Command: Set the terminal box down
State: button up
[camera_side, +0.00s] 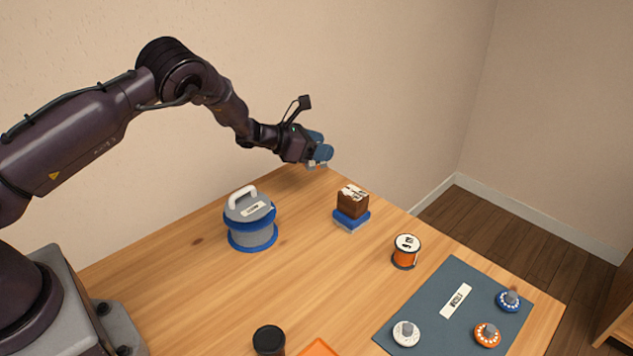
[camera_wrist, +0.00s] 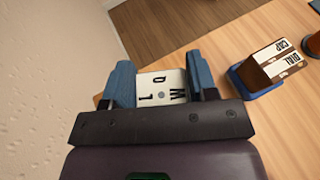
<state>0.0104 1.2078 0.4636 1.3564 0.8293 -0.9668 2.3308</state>
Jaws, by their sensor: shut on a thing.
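My gripper (camera_side: 318,155) is raised near the far edge of the wooden table, at the top middle of the side view. In the wrist view my gripper (camera_wrist: 162,85) has its two blue fingers shut on a pale, squarish thing with black letters, which I take to be the terminal box (camera_wrist: 160,88). Only its lettered face shows between the fingers; its other sides are hidden. In the side view the fingers mostly hide it. It appears to be held above the table, but its exact height I cannot tell.
A brown box on a blue base (camera_side: 351,224) stands right of my gripper. A grey-blue lidded container (camera_side: 252,236), an orange spool (camera_side: 405,257), a dark jar (camera_side: 268,342) and an orange tray (camera_side: 318,348) are on the table (camera_side: 300,285). Several dials lie on a mat (camera_side: 425,315).

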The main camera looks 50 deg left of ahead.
notch_tip(320, 180, down, 8)
jog(key=shift+r, duration=0.15)
jog(key=o, duration=0.9)
jog(key=shift+o, duration=0.2)
